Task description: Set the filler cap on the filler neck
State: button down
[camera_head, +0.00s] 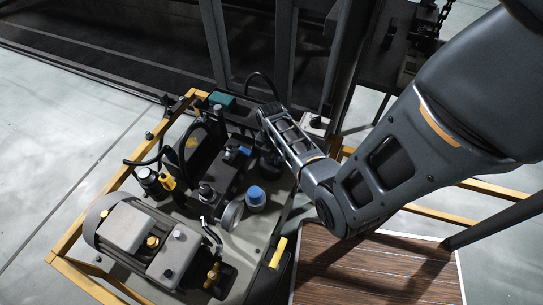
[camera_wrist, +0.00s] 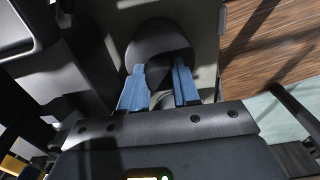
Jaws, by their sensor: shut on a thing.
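My gripper (camera_wrist: 159,82) has two blue fingers, which show in the wrist view. They are closed on the narrow middle of a dark round piece, which I take to be the filler cap (camera_wrist: 160,38). Its wide disc shows beyond the fingertips, over the grey plate. In the head view my wrist hangs over the right far part of the power unit, and the fingers are mostly hidden behind it. I cannot make out the filler neck; it may be hidden under the cap. Whether the cap touches anything below is not clear.
The unit's grey plate (camera_wrist: 207,45) carries a motor (camera_head: 128,228), a blue-topped cylinder (camera_head: 255,196) and a round gauge-like disc (camera_head: 232,215). A yellow frame (camera_head: 88,218) surrounds it. A wooden deck (camera_head: 365,268) lies to the right. Dark uprights (camera_head: 283,50) stand behind.

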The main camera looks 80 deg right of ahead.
jog(key=shift+f, duration=0.2)
grip_release()
dwell(0.8)
jog(key=shift+r, duration=0.1)
dwell(0.4)
jog(key=shift+r+p, duration=3.3)
jog(key=shift+r, duration=0.15)
notch_tip(320, 180, up, 8)
jog(key=shift+f, duration=0.15)
